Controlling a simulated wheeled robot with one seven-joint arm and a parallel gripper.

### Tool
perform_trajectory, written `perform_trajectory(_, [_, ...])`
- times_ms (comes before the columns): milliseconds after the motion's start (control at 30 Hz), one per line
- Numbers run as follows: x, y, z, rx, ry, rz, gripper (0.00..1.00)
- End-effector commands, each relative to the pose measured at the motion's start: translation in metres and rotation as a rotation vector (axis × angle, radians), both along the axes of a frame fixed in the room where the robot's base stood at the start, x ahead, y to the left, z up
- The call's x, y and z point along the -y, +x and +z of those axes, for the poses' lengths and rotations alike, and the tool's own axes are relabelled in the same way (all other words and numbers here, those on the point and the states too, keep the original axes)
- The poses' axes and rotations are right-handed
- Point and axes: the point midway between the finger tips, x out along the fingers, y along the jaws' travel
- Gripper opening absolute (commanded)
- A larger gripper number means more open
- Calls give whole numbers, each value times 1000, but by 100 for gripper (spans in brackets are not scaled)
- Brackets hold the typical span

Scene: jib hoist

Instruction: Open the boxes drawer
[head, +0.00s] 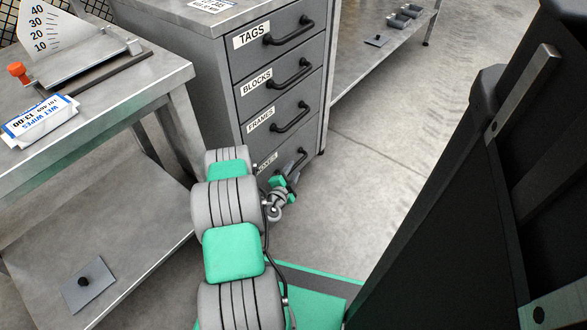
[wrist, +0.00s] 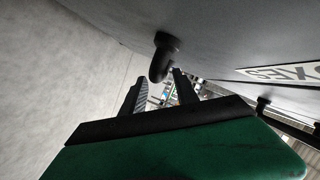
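The boxes drawer (head: 312,150) is the lowest in the grey cabinet, below the frames drawer, and its front looks flush. My arm and gripper hide much of it and its label in the head view. In the wrist view its label (wrist: 285,74) shows partly, upside down, on the grey front. A black handle (wrist: 163,55) stands out from that front. My gripper (head: 294,164) is low against the drawer front. In the wrist view my gripper (wrist: 160,82) has its two dark fingers apart, with the handle's end at the gap between their tips. I cannot tell whether they touch it.
The tags (head: 290,35), blocks (head: 290,75) and frames (head: 290,118) drawers look shut above. A metal bench (head: 150,80) with a wipes pack (head: 38,120) stands left. A dark upright structure (head: 450,200) fills the right. The floor (head: 385,150) between is clear.

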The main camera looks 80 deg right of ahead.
Motion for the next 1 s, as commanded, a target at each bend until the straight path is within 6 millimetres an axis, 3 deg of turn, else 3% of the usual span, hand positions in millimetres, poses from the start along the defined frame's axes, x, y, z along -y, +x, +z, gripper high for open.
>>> perform_trajectory(200, [29,-4,-9,0,0,-2,36])
perform_trajectory(467, [33,-5,-7,-1,0,-4,36])
perform_trajectory(900, [32,-5,-7,-1,0,-4,1])
perform_trajectory(1000, [32,-5,-7,-1,0,-4,0])
